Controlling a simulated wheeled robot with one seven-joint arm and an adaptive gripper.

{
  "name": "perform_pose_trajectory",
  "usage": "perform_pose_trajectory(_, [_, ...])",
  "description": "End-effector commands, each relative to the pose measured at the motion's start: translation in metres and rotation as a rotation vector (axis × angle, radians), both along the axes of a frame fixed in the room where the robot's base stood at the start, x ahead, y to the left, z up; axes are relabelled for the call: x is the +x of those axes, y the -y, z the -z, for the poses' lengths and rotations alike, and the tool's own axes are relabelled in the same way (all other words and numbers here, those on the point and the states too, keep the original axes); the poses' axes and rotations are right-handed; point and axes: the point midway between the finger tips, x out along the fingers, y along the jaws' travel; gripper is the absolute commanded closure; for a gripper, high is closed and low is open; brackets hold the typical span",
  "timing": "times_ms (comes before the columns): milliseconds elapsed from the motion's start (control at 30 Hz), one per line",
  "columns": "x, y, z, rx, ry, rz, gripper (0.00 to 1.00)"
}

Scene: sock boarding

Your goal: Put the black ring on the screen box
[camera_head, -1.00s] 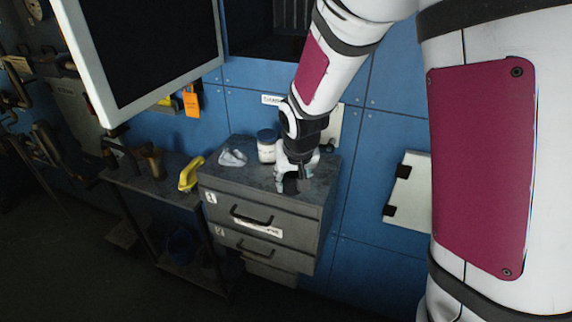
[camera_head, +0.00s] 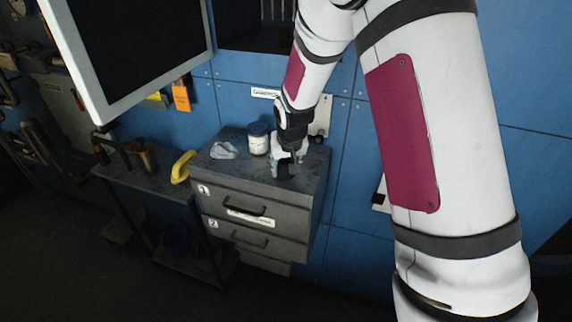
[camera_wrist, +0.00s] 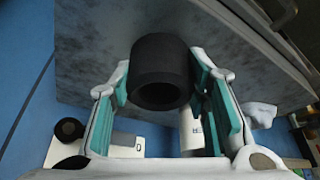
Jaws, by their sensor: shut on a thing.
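My gripper (camera_wrist: 162,85) is shut on the black ring (camera_wrist: 158,70), a short thick dark cylinder with a round hole facing the wrist camera. Its two teal-padded fingers are on either side of the ring. In the head view my gripper (camera_head: 287,168) is low over the right part of the grey cabinet top (camera_head: 235,170). I cannot tell whether the ring touches that top. A large white-framed box with a dark screen (camera_head: 135,40), which looks like the screen box, is at the upper left, well away from my gripper.
On the cabinet, a white jar with a dark lid (camera_head: 258,140) is close left of my gripper, and a crumpled white thing (camera_head: 223,150) lies further left. A yellow handle (camera_head: 182,166) is on the lower bench. The blue wall (camera_head: 350,180) stands behind and to the right.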

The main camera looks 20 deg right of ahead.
Motion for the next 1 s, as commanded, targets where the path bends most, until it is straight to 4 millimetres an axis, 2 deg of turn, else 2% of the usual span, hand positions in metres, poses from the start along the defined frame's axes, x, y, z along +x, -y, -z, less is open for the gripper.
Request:
perform_pose_trajectory(167, [0.000, 0.000, 0.004, 0.000, 0.000, 0.000, 0.86])
perform_pose_trajectory(200, [0.000, 0.000, 0.003, 0.000, 0.000, 0.000, 0.48])
perform_pose_trajectory(267, [0.000, 0.000, 0.003, 0.000, 0.000, 0.000, 0.37])
perform_pose_trajectory(667, [0.000, 0.000, -0.002, 0.000, 0.001, 0.000, 0.37])
perform_pose_trajectory(867, [-0.009, -0.001, -0.025, 0.001, 0.003, 0.000, 0.37])
perform_pose_trajectory(1000, [-0.018, -0.002, -0.049, 0.000, 0.005, 0.000, 0.37])
